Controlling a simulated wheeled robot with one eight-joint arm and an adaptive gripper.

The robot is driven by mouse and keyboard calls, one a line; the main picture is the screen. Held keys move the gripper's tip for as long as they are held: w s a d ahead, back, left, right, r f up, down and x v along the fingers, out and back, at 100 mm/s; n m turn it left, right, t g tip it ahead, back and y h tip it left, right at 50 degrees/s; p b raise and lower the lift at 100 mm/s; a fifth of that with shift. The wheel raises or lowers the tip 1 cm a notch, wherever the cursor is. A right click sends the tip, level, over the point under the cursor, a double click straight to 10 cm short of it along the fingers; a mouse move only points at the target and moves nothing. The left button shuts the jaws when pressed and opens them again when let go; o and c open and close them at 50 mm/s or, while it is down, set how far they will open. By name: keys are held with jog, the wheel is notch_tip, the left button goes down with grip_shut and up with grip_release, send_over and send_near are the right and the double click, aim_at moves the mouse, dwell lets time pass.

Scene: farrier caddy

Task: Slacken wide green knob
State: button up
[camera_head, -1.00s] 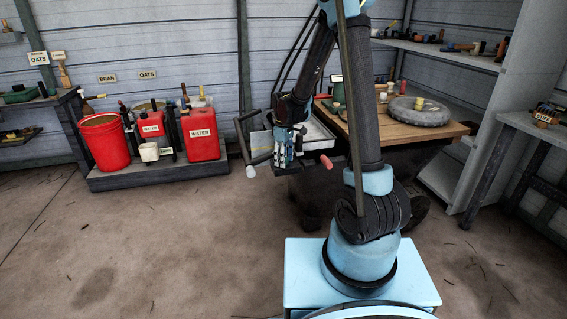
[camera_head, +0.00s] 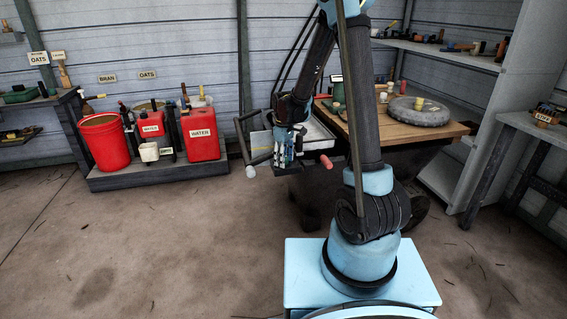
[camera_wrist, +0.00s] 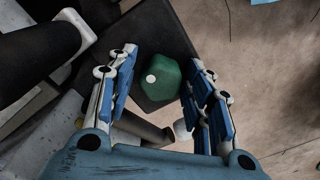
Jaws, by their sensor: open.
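The wide green knob (camera_wrist: 158,84) shows in the wrist view as a faceted green body with a small white dot on its face. It lies between and beyond the two blue-padded fingers of my gripper (camera_wrist: 164,98). The fingers are open on either side of it, and I see no clear contact. In the head view my gripper (camera_head: 284,154) points down beside the caddy's grey tray (camera_head: 312,140). There the knob is hidden behind my gripper and arm.
A wooden-topped caddy (camera_head: 432,134) carries a round grey disc (camera_head: 418,112). A red-tipped handle (camera_head: 326,162) and a pale-tipped handle (camera_head: 250,171) stick out near my gripper. Red containers (camera_head: 201,134) stand on a low platform at left. The floor in front is clear.

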jog(key=n, duration=0.3)
dwell(0.5)
